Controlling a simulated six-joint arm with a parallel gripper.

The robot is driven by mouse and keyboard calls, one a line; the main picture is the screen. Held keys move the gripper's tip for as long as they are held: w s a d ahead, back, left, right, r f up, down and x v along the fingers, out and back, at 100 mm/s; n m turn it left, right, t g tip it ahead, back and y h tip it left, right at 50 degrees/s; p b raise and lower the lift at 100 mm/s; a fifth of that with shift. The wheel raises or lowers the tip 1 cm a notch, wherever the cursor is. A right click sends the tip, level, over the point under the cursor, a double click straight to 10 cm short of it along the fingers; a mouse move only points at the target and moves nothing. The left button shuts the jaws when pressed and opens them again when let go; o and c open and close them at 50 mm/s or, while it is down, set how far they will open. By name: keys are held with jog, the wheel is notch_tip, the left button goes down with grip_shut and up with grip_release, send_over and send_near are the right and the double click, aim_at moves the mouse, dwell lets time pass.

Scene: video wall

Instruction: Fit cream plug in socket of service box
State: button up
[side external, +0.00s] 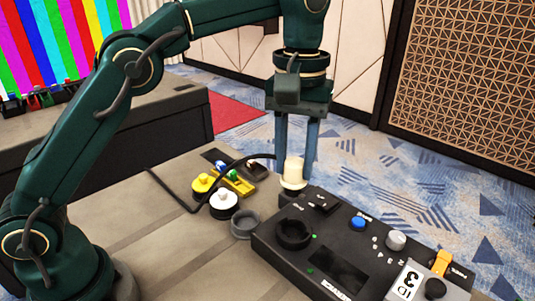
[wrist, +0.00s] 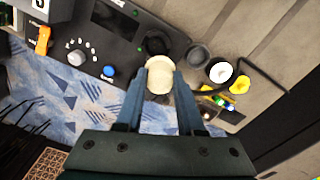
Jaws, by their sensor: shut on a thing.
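The cream plug (side external: 293,172) is between the fingers of my gripper (side external: 297,166), which is shut on it. In the wrist view the plug (wrist: 160,76) sits between the fingertips of the gripper (wrist: 160,82). The black service box (side external: 335,238) lies on the table, and its dark round socket (side external: 293,234) is near its left end. In the side view the plug is above and behind the socket, at the box's far edge. In the wrist view the socket (wrist: 157,44) lies just above the plug, partly overlapped by it. The plug's underside is hard to make out.
A loose grey ring (side external: 245,223) stands beside the box. A white capped plug (side external: 224,201) and yellow pieces (side external: 205,183) lie further left. A black cable (side external: 172,194) crosses there. The box carries a blue button (side external: 358,223), a white knob (side external: 396,239) and an orange switch (side external: 441,262).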

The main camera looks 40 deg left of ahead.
aim_at(298, 183)
jog(key=shift+s+d+f, duration=0.15)
jog(key=shift+d+f, duration=0.1)
jog(key=shift+d, duration=0.25)
jog(key=shift+f, duration=2.9)
jog(key=shift+f, duration=1.65)
dwell(0.5)
jog(key=o, duration=1.3)
jog(key=shift+r, duration=4)
